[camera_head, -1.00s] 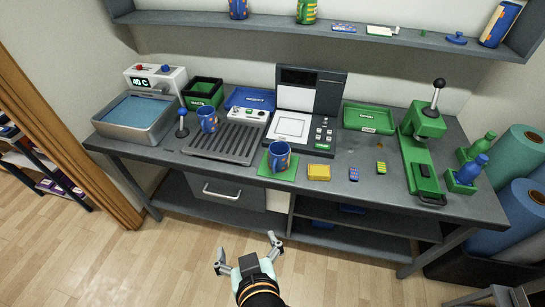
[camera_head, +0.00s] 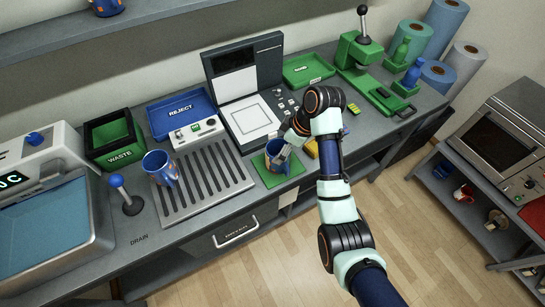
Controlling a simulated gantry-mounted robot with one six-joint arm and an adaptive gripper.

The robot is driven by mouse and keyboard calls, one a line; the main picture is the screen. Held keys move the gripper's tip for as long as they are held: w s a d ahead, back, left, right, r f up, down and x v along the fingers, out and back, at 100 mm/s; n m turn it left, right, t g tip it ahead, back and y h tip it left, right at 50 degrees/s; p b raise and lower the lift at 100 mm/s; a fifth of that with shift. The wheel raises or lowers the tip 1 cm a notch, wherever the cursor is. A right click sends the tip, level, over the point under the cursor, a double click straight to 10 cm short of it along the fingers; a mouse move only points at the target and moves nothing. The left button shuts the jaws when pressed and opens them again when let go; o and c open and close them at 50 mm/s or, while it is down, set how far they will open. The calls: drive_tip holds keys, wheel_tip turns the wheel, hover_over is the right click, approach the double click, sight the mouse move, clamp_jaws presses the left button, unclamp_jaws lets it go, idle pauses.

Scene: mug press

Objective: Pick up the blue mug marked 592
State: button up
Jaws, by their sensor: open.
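A blue mug (camera_head: 273,152) with orange markings stands upright on a green mat (camera_head: 264,180) near the front edge of the bench. A second blue mug (camera_head: 160,171) with orange markings stands on the drain grate (camera_head: 212,190) to the left. I cannot read the number 592 on either mug. My gripper (camera_head: 286,152) is at the right side and rim of the mug on the mat. It is open. My arm and gripper hide part of that mug, and whether a finger is inside it or touching it is unclear.
A white press-like device with a flat plate (camera_head: 251,121) stands behind the mat. A blue REJECT tray (camera_head: 182,113), a green WASTE bin (camera_head: 112,138) and a water basin (camera_head: 52,240) are left. A yellow block (camera_head: 311,149) lies just right of the mug. A green lever press (camera_head: 361,52) is far right.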

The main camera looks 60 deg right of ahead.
sight(277, 153)
drive_tip(key=p+x, duration=0.1)
drive_tip(key=x, duration=0.4)
drive_tip(key=shift+w+d+f+p, duration=0.1)
drive_tip(key=shift+f+p, duration=0.2)
drive_tip(key=shift+f, duration=0.05)
drive_tip(key=c, duration=1.3)
drive_tip(key=shift+r, duration=0.1)
drive_tip(key=shift+c, duration=0.2)
wheel_tip(277, 153, up, 10)
drive_tip(key=b, duration=0.1)
drive_tip(key=shift+b, duration=0.3)
